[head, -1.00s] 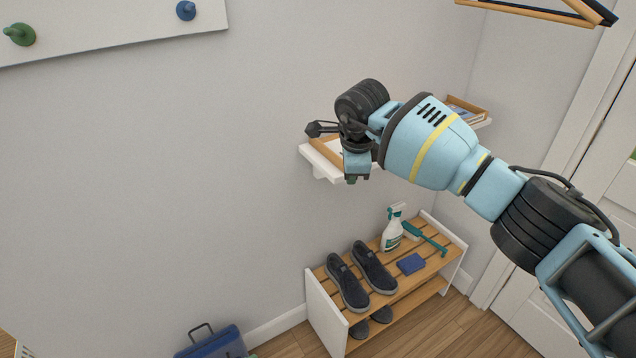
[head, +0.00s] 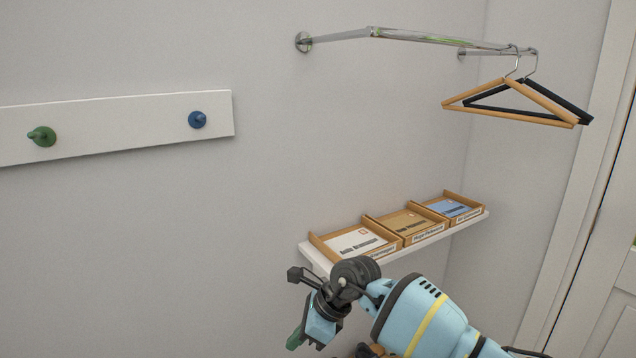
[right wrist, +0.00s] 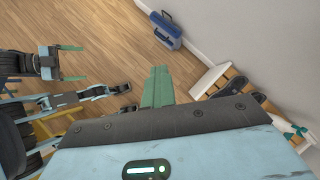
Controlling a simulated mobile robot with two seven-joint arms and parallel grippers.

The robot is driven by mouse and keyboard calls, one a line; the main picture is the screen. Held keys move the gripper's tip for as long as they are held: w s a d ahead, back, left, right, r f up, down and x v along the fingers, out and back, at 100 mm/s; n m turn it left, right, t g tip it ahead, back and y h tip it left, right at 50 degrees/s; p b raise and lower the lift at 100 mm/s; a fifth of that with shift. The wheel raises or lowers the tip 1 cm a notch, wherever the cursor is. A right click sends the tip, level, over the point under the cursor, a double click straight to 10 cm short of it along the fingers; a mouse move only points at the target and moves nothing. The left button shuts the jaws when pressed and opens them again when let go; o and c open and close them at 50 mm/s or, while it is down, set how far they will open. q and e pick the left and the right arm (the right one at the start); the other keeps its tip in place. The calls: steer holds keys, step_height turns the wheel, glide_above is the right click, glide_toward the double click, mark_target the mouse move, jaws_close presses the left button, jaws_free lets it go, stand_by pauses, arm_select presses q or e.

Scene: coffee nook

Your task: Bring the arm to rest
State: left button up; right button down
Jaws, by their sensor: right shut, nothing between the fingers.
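My right gripper (head: 295,340) is at the bottom of the head view, in front of and below the wall shelf, apart from it. Its green fingers point down. In the right wrist view the right gripper (right wrist: 158,87) has its fingers together with nothing between them, above the wood floor. My left gripper (right wrist: 72,62) shows at the left of the right wrist view. Its two green fingers stand apart, with nothing seen between them. The left arm is not in the head view.
A white shelf (head: 390,257) carries trays of envelopes (head: 358,243). A rail (head: 420,38) with hangers (head: 520,97) is above right. A peg board (head: 110,130) is at left. The right wrist view shows a blue case (right wrist: 164,28) and a shoe rack (right wrist: 207,79). Floor between is clear.

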steer(key=s+a+m+y, duration=0.7)
steer(key=s+y, duration=0.2)
steer(key=s+d+f+m+t+h, duration=0.2)
steer(key=d+f+m+t+h, duration=0.25)
steer(key=m, duration=0.65)
steer(key=s+d+f+m+t+h, duration=0.1)
steer(key=d+f+m+t, duration=0.4)
steer(key=d+m, duration=0.4)
steer(key=s+d+f+m+t+h, duration=0.25)
steer(key=d+m+t, duration=0.3)
steer(key=m, duration=0.65)
steer(key=s+d+f+m+g+h, duration=0.3)
steer(key=s+d+f+m, duration=0.2)
steer(key=s, duration=0.4)
steer(key=s+d+f+m+g+h, duration=0.2)
steer(key=s+d+f+m+h, duration=0.1)
steer(key=s+d+f+m, duration=0.3)
step_height(320, 180, down, 3)
steer(key=s+d, duration=0.2)
steer(key=shift+s+m+g, duration=0.3)
steer(key=shift+s+g, duration=0.1)
steer(key=shift+r, duration=0.1)
